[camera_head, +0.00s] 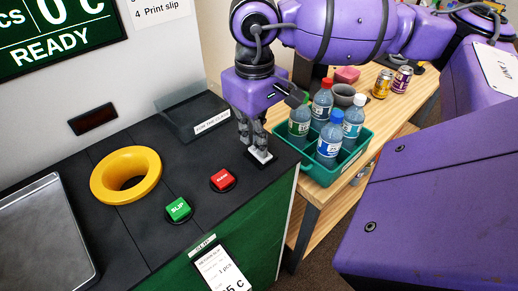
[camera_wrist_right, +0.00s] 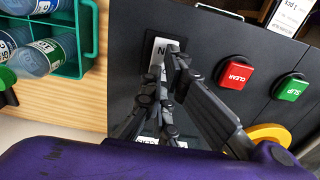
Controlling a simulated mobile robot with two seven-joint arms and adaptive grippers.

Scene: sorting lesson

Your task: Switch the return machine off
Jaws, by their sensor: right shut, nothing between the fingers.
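The return machine (camera_head: 145,228) has a dark top and a green front. A white switch plate (camera_head: 261,156) sits at its right edge; in the right wrist view the plate (camera_wrist_right: 150,55) shows a letter N beside the fingers. My right gripper (camera_head: 256,148) is shut and empty, pointing down with its fingertips at the plate. The fingers hide much of the switch, so I cannot tell its position or whether they touch it. The screen (camera_head: 60,35) is lit and reads READY. My left gripper is not in view.
Near the gripper are a red CLEAR button (camera_head: 223,180), a green SLIP button (camera_head: 178,209) and a yellow ring (camera_head: 103,178). A green crate (camera_head: 322,175) of bottles stands close by on a wooden table. A printed slip (camera_head: 222,272) hangs at the front.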

